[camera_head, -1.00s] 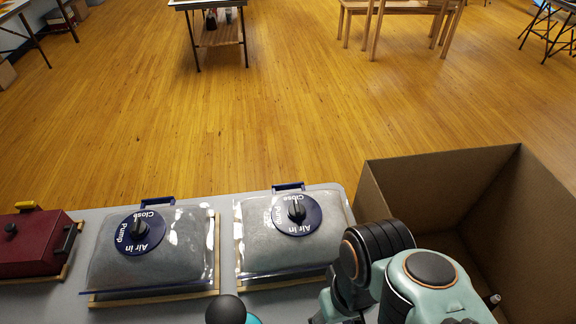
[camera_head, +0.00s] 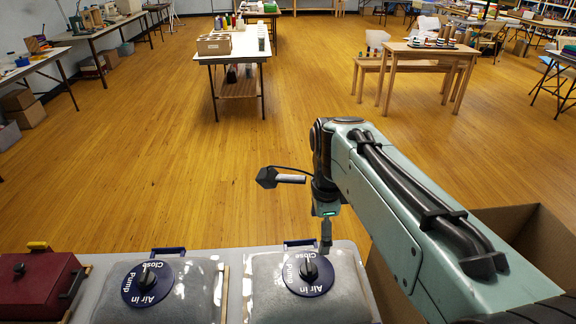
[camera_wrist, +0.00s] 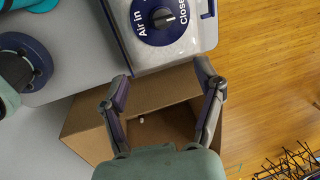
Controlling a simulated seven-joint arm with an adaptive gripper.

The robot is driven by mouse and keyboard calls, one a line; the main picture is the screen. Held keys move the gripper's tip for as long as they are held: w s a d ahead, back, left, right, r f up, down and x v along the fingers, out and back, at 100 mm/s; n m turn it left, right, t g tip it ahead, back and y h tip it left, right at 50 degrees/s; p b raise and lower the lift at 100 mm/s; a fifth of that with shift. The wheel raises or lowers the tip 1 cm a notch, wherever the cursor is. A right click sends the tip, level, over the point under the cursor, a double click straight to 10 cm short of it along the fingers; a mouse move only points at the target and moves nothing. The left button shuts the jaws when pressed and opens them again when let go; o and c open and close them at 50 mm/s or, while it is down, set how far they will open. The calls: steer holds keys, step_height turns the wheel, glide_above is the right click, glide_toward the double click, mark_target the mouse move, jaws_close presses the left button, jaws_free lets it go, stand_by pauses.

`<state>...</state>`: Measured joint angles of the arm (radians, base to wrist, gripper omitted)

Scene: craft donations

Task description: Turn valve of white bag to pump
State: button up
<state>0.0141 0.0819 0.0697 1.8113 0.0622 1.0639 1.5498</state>
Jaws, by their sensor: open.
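Two clear-covered greyish bags lie side by side on the table, a left bag (camera_head: 190,303) and a right bag (camera_head: 345,292); I cannot tell which is the white one. Each has a round blue valve with a black knob, the left valve (camera_head: 130,278) and the right valve (camera_head: 322,285), lettered Close, Air in and Pump. Exact knob settings are too small to read surely. My gripper (camera_head: 326,240) hangs above the right bag, near its valve's far right side. In the wrist view my open, empty gripper (camera_wrist: 161,70) is below a valve (camera_wrist: 148,37), apart from it.
A red case (camera_head: 35,300) stands at the table's left end. An open cardboard box (camera_wrist: 85,130) is beside the table's right end. Wooden floor lies beyond the table, with a white worktable (camera_head: 238,58) and a wooden table (camera_head: 430,52) farther back.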

steer(key=g, duration=0.1)
glide_above(309, 264)
step_height(309, 264, down, 5)
steer(key=shift+g, duration=0.6)
step_height(309, 264, down, 10)
steer(key=shift+f, duration=0.2)
steer(key=c, duration=1.2)
